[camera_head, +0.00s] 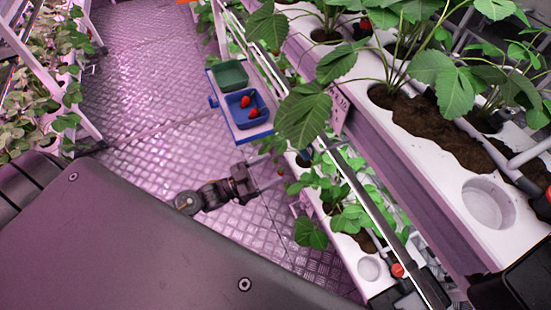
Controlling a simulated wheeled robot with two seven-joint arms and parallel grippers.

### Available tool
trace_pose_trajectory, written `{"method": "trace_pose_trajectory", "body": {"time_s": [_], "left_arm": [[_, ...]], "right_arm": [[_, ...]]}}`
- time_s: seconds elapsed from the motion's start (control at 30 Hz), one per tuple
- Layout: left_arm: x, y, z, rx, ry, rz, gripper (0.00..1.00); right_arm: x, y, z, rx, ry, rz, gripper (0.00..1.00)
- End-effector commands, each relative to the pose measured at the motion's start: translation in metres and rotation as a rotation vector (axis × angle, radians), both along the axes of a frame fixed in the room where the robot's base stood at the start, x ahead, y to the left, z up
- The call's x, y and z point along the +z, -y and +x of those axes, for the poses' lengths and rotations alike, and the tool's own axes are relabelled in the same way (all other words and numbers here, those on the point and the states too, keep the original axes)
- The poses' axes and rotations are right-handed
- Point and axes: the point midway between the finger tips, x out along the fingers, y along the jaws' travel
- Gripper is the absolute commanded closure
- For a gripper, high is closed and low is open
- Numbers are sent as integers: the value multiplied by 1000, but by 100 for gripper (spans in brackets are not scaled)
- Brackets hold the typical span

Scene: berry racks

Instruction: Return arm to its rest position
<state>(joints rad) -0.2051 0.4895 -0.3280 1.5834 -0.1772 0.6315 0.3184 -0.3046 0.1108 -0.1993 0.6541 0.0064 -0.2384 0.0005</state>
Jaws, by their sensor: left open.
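My left gripper (274,172) is in the middle of the view, its fingers pointing right towards the lower rack's leaves. Its fingers are apart, and I see nothing between them. The fingertips are partly lost against the leaves, so I cannot tell whether they touch them. Part of my left arm (205,196) shows behind it, above the metal floor. My right gripper is not in view.
A blue tray (239,131) beyond the gripper holds a green box (231,75) and a blue box with two red strawberries (247,101). White planter racks (425,165) with strawberry plants line the right. Another plant rack stands at left. The floor (145,75) between is clear.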

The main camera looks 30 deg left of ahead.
Motion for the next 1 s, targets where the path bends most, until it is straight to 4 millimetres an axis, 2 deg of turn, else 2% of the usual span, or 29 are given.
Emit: {"method": "trace_pose_trajectory", "body": {"time_s": [0.27,0.33,0.37,0.47,0.57,0.6,0.67,0.7,0.77,0.8,0.87,0.9,0.97,1.0], "left_arm": [[0,0,0,3,3,8,28],[-7,-1,3,20,-12,46,28],[-15,-4,5,35,-29,75,28],[-58,-25,10,108,-126,190,28],[-123,-56,5,208,-283,327,28],[-152,-68,-3,246,-358,380,28],[-194,-86,-20,298,-473,456,28],[-221,-97,-35,328,-552,503,28],[-258,-110,-62,365,-672,566,28],[-282,-117,-83,384,-752,607,28],[-314,-125,-118,406,-872,660,28],[-333,-129,-143,418,-952,693,28],[-358,-130,-183,426,-1070,735,28],[-372,-129,-210,426,-1145,759,28]], "right_arm": [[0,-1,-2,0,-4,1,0],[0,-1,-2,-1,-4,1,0],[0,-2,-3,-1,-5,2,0],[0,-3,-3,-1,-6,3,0],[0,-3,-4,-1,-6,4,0],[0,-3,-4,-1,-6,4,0],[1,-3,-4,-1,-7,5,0],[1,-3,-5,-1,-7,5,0],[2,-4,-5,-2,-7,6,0],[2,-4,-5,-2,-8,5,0],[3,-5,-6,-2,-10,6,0],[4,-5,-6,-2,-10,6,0],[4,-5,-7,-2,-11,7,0],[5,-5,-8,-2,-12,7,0]]}}
